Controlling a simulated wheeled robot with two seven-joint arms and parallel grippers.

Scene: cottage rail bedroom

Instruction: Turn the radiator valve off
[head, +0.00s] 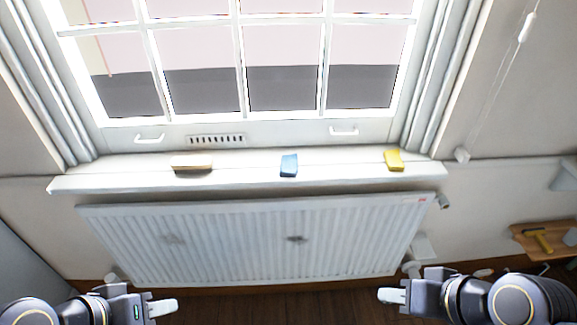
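The white ribbed radiator (265,240) hangs on the wall below the window sill. A white fitting (411,268) that looks like the valve is at its lower right corner, just above my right gripper. A small grey fitting (443,201) is at its upper right corner, and another white fitting (111,279) is at its lower left. My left gripper (162,308) is in front of the radiator's lower left part. My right gripper (393,296) is in front of its lower right part. Both look empty; their finger gaps do not show clearly.
The window sill (240,175) juts out above the radiator and bears a wooden block (192,168), a blue block (289,165) and a yellow block (394,160). A wooden shelf (520,230) with a yellow-handled item is at the right. A cord hangs upper right.

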